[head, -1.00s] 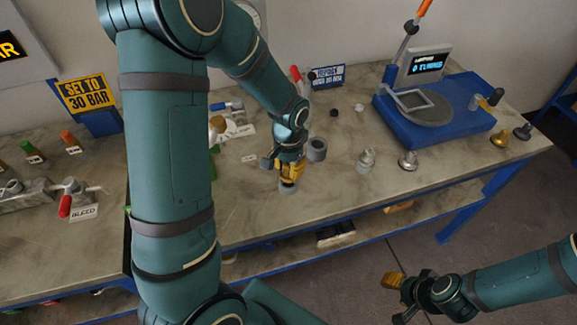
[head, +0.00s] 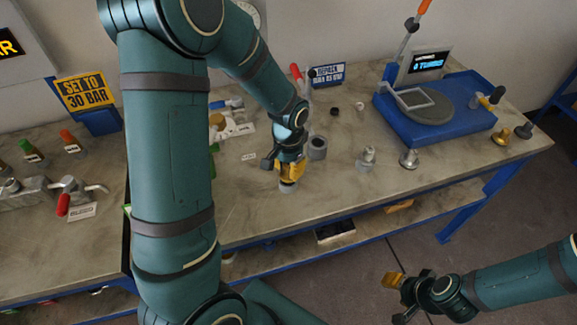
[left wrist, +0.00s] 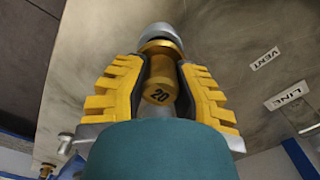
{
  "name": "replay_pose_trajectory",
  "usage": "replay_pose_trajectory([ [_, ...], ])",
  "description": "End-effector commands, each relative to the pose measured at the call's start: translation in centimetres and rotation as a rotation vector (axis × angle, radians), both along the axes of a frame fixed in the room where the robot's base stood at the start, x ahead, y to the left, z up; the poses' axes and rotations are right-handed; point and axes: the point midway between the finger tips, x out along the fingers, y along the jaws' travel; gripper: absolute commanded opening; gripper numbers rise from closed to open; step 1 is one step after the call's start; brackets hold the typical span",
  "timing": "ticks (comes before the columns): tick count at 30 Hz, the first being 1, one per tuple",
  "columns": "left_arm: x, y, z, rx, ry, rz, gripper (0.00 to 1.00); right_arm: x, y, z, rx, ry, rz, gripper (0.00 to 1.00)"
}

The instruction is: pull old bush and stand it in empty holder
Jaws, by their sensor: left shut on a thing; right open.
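My left gripper (head: 287,174) is shut on a brass bush at the front of the bench. In the left wrist view the bush (left wrist: 160,92) is marked 20 and sits between the yellow fingers (left wrist: 158,80). A grey round holder (head: 287,187) shows directly under the fingertips; I cannot tell whether the bush is seated in it or just clear. An empty grey holder (head: 317,148) with a dark bore stands just behind and right. A silver bush (head: 368,155) stands in another grey holder (head: 364,166) further right. My right gripper (head: 395,296) is open and empty, in front of the bench.
A silver flanged part (head: 409,159), a brass part (head: 502,136) and a dark part (head: 524,131) stand along the right front. A blue scale (head: 440,118) is behind them. Valves with red handles (head: 63,205) are at left. Bench around the holders is fairly clear.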

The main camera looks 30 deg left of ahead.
Motion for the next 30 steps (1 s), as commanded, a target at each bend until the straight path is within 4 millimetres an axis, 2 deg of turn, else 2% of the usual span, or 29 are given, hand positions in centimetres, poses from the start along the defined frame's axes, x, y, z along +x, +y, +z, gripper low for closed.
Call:
replay_pose_trajectory([
  [22,0.0,0.0,-2.1,0.000,0.000,0.000,0.00,0.0,0.0,-1.7,0.000,0.000,0.000,0.47],
  [23,0.0,0.0,-2.1,0.000,0.000,0.000,0.36,0.0,0.0,-1.7,0.000,0.000,0.000,0.47],
  [24,0.0,0.0,-2.0,0.000,0.000,0.000,0.50,0.0,0.0,-1.6,0.000,0.000,0.000,0.47],
  [25,0.0,0.0,-2.0,0.000,0.000,0.000,0.55,0.0,0.0,-1.6,0.000,0.000,0.000,0.47],
  [30,0.0,0.0,-2.0,0.000,0.000,0.000,0.55,0.0,0.0,-1.6,0.000,0.000,0.000,0.47],
])
